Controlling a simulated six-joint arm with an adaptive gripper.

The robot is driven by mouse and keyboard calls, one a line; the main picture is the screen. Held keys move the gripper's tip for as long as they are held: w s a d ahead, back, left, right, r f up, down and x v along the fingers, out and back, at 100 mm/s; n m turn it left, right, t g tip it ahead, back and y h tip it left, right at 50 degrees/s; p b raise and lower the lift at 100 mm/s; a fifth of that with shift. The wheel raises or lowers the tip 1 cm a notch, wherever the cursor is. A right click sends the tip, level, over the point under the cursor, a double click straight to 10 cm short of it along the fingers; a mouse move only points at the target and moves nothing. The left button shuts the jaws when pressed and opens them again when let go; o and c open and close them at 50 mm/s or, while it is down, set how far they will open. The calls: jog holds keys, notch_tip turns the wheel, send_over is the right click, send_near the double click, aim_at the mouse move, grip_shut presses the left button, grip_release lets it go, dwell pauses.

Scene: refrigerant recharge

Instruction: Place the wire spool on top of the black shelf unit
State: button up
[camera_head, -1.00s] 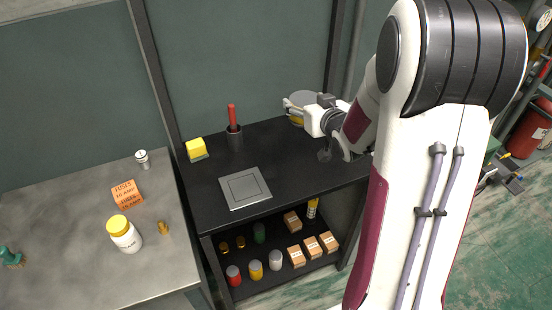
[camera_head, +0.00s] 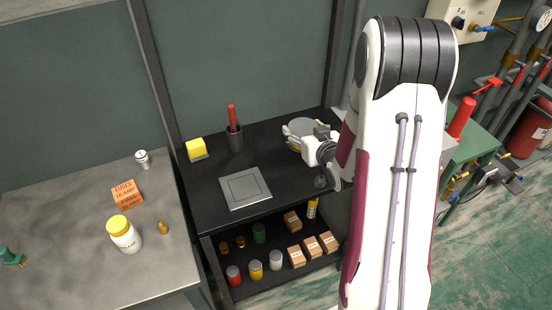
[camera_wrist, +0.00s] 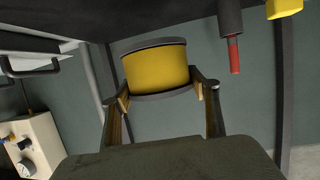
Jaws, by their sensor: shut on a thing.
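The wire spool (camera_wrist: 157,69) has a yellow winding and grey flanges. In the wrist view, which looks upside down, it sits between the two fingers of my gripper (camera_wrist: 164,90), which is shut on it. In the head view the spool's grey top (camera_head: 301,126) shows over the right rear part of the black shelf unit (camera_head: 185,190), partly hidden by my gripper (camera_head: 297,133). The spool appears upright and close to the shelf top. I cannot tell whether it touches.
On the shelf top are a dark cup with a red-handled tool (camera_head: 235,137), a yellow block (camera_head: 196,149) and a grey square plate (camera_head: 245,188). Small boxes (camera_head: 312,243) and jars fill the lower shelf. A grey table (camera_head: 70,230) stands left.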

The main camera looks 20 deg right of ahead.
jog(key=shift+f, duration=2.85)
jog(key=shift+f, duration=0.1)
jog(key=shift+f, duration=2)
jog(key=shift+f, duration=0.1)
jog(key=o, duration=1.6)
jog(key=shift+f, duration=0.1)
jog(key=shift+c, duration=0.2)
jog(key=shift+r, duration=0.2)
jog(key=shift+v, duration=3.8)
